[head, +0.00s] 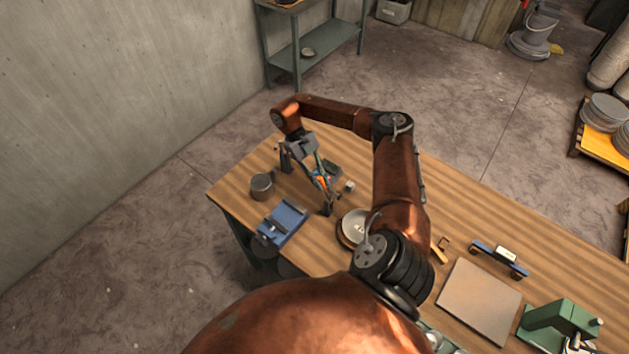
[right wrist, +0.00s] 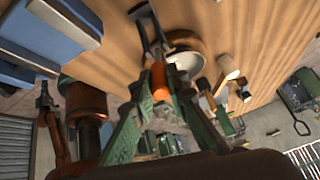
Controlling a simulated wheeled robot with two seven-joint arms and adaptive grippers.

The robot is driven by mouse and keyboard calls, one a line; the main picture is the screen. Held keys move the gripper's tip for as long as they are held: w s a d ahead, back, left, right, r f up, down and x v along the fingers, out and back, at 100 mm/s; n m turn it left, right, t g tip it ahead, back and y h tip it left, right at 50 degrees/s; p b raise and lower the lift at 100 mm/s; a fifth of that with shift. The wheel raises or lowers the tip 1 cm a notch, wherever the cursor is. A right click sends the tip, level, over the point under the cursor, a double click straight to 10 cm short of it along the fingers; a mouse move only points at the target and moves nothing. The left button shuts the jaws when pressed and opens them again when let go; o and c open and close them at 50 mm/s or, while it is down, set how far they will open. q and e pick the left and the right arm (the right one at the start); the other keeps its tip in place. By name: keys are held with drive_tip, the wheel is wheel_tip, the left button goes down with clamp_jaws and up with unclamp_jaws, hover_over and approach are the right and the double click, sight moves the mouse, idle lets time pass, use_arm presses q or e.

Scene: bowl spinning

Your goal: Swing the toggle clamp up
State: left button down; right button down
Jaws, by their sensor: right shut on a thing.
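The toggle clamp's orange handle (head: 321,181) shows between the fingers of my right gripper (head: 327,201) in the head view. In the right wrist view the orange piece (right wrist: 158,76) lies between the green linkages of my right gripper (right wrist: 150,32), which is shut on it. The gripper points down to the bench from above. The clamp's base and arm are mostly hidden behind the gripper, so I cannot tell the clamp's exact angle. My left gripper is not in view.
A grey mug (head: 262,186) and a blue fixture (head: 283,222) stand left of the gripper. A round metal dish (head: 353,227) lies to its right, close to my arm. A square tan board (head: 479,300) and a green machine (head: 558,322) are farther right on the wooden bench (head: 455,211).

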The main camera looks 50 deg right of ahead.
idle(0.3)
drive_tip(key=c, duration=1.9)
unclamp_jaws()
drive_tip(key=v, duration=1.2)
drive_tip(key=shift+f, duration=0.15)
drive_tip(key=x, duration=1.1)
drive_tip(key=shift+s+f, duration=0.3)
